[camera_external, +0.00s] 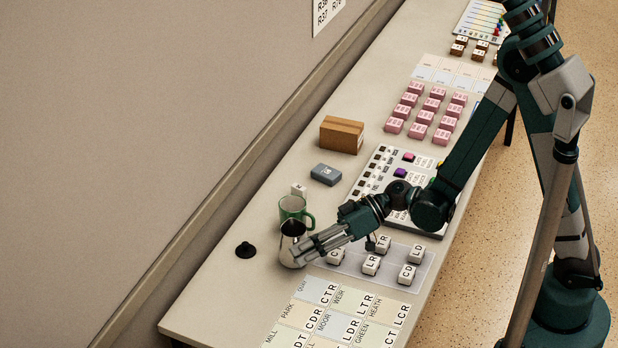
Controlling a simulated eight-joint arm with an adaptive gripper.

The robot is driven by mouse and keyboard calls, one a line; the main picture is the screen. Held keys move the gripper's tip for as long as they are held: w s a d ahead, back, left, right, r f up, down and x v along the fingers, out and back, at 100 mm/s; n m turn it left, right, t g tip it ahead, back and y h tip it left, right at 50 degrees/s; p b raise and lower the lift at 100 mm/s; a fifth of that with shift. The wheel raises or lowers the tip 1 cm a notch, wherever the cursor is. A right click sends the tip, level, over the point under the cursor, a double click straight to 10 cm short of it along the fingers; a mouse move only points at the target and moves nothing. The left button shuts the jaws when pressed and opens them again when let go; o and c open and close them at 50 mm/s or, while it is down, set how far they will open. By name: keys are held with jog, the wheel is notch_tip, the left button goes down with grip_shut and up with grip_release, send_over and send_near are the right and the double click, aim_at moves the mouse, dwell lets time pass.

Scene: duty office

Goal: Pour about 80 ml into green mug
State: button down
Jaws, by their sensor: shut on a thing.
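The green mug (304,218) stands upright on the long table, its handle to the right. A silver metal jug (289,256) is just in front of it and overlaps its lower part in the picture. The jug's dark opening (293,228) faces up toward the mug. My gripper (308,246) reaches in from the right and is shut on the jug. I cannot tell how far the jug tilts, whether it touches the mug, or whether liquid flows. The inside of the mug is mostly hidden.
A black knob-like object (245,250) lies to the left. Lettered white blocks (371,264) on a tray stand right of the jug, with label cards (340,312) in front. A grey block (326,174), a brown box (341,134) and a keyed panel (385,170) lie behind.

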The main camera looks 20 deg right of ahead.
jog(key=shift+s+d+r+n+g+b, duration=0.1)
jog(key=shift+d+r+n+g+b, duration=0.25)
jog(key=shift+d, duration=0.45)
jog(key=shift+s+d+r+n+g+b, duration=0.1)
jog(key=shift+d+r+n+g, duration=0.1)
jog(key=shift+d+r+g, duration=0.4)
jog(key=shift+s+d+r+n+g+b, duration=0.15)
jog(key=shift+d+r+n+b, duration=0.15)
jog(key=shift+d, duration=0.65)
jog(key=shift+w, duration=0.1)
jog(key=shift+w, duration=0.15)
jog(key=w+r+m+g+y+p, duration=0.2)
jog(key=w+r+m+g+y, duration=0.1)
jog(key=w+r+m, duration=0.5)
jog(key=shift+w+d+m+g, duration=0.3)
jog(key=shift+w+d+m, duration=0.15)
jog(key=shift+w+m, duration=0.65)
jog(key=shift+w, duration=0.15)
